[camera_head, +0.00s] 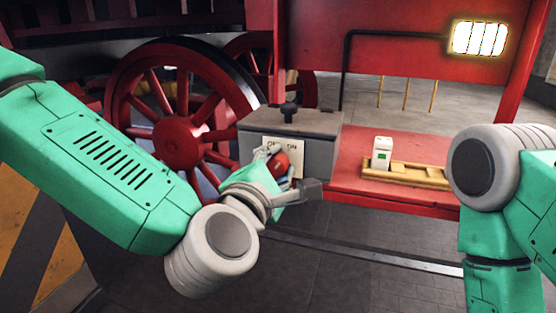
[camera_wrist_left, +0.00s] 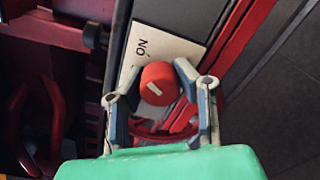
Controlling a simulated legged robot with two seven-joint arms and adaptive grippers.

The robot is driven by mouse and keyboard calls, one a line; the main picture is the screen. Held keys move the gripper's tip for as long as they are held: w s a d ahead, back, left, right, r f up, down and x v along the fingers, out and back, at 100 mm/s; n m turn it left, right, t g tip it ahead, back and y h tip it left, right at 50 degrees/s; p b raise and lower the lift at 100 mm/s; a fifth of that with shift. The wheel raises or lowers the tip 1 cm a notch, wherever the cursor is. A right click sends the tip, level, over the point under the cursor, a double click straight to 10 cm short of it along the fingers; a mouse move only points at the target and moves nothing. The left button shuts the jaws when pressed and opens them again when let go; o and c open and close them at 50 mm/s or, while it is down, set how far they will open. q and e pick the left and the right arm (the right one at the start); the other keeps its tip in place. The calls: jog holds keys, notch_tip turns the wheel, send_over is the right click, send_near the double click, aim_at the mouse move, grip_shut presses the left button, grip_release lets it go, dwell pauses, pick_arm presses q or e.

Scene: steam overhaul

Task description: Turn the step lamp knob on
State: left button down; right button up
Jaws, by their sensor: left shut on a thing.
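A red step lamp knob (camera_head: 279,164) sits on a white label plate (camera_head: 298,160) on the front of a grey box (camera_head: 318,128). My left gripper (camera_head: 277,170) is at the knob, its fingers shut around it. In the left wrist view the round knob (camera_wrist_left: 159,84) sits between the two fingers, and a short white mark shows on its face. The word "ON" is readable on the plate (camera_wrist_left: 150,50); the other word is partly covered. The lamp (camera_head: 479,38) on the red panel glows bright. My right arm shows at the right, its gripper out of view.
A white carton (camera_head: 382,152) stands in a yellow tray (camera_head: 420,174) on the red step (camera_head: 350,190). A large red spoked wheel (camera_head: 178,140) is behind the left arm. A dark pipe (camera_head: 395,33) runs to the lamp.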

pick_arm(q)
jog(key=shift+s+d+f+m, duration=0.1)
jog(key=shift+s+f+m, duration=0.05)
jog(key=shift+m, duration=0.35)
jog(key=c, duration=1.3)
grip_release()
jog(key=shift+o, duration=0.7)
jog(key=v, duration=0.7)
jog(key=shift+s, duration=0.25)
